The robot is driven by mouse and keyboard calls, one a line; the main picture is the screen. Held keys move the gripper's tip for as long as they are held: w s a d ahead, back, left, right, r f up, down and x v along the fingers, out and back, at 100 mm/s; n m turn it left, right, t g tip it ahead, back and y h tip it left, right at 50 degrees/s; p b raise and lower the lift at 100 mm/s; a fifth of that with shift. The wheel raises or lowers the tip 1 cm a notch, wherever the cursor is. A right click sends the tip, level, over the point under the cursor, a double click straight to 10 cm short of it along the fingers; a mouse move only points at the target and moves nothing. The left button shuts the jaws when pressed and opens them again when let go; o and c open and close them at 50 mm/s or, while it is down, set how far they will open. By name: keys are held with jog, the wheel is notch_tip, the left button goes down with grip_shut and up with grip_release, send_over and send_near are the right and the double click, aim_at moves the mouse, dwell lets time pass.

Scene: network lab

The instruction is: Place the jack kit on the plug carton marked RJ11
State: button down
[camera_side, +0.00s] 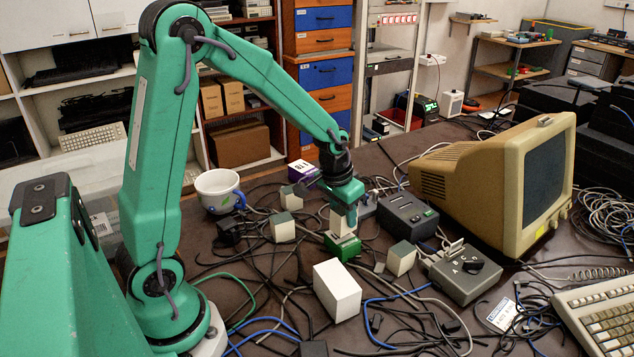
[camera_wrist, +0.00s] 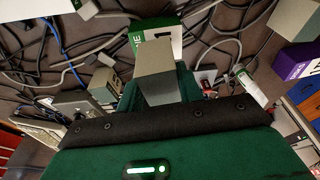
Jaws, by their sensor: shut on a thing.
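My gripper (camera_side: 345,205) is shut on a small cream box with a grey face (camera_side: 341,224), which seems to be the jack kit. The held box also shows between the jaws in the wrist view (camera_wrist: 157,75). Just below it is a green carton with a white top (camera_side: 343,248); in the wrist view the green carton (camera_wrist: 172,42) shows letters like "NE". I cannot tell whether the held box touches its top. A purple carton with a white marked panel (camera_side: 303,172) stands further back and left. I cannot read RJ11 on either carton.
Similar small cream boxes (camera_side: 283,227) (camera_side: 401,258) stand around. A larger white box (camera_side: 337,290) is in front. A mug (camera_side: 219,190), dark device (camera_side: 407,214), switch box (camera_side: 464,273) and beige monitor (camera_side: 500,180) surround the spot. Loose cables cover most of the table.

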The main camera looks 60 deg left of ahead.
jog(key=shift+s+x, duration=0.2)
jog(key=shift+x, duration=0.75)
jog(key=shift+f, duration=0.15)
jog(key=c, duration=0.9)
grip_release()
jog(key=shift+v, duration=6.1)
